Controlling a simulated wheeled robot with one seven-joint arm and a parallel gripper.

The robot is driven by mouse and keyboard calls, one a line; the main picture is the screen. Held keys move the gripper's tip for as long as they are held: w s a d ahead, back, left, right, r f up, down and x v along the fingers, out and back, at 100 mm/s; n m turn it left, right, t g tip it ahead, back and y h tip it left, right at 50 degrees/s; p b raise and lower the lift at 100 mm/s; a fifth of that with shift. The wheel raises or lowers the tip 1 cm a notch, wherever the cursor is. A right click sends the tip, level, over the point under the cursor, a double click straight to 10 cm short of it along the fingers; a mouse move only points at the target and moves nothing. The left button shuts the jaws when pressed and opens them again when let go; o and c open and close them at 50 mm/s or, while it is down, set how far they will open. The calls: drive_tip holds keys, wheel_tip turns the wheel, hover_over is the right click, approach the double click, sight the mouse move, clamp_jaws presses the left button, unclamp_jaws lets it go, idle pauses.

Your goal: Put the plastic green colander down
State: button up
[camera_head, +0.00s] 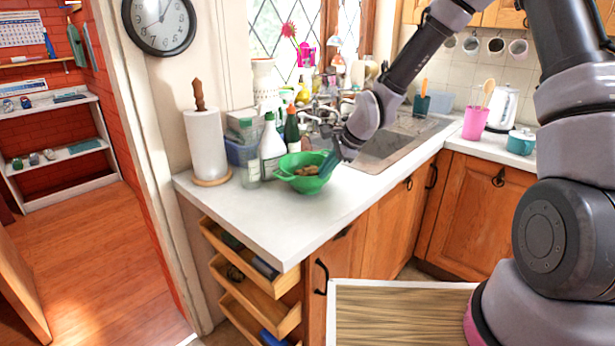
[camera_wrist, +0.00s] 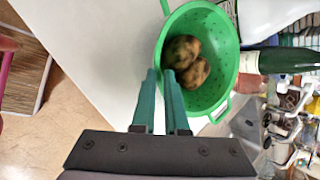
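The green plastic colander (camera_head: 292,183) is over the white counter near its front edge, upright, with brown potato-like items (camera_wrist: 181,52) inside. Its bowl (camera_wrist: 222,60) and two loop handles show in the wrist view. My gripper (camera_head: 328,166) is at the colander's right side in the head view. In the wrist view its two teal fingers (camera_wrist: 161,76) are close together with the colander's rim between them. The fingertips partly hide the rim. I cannot tell whether the colander's base touches the counter.
Open drawers (camera_head: 255,270) stick out below. The sink (camera_head: 385,150) is behind my gripper.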

sight(316, 179)
drive_tip(key=x, duration=0.5)
drive_tip(key=shift+s+a, duration=0.1)
clamp_jaws()
idle(1.4)
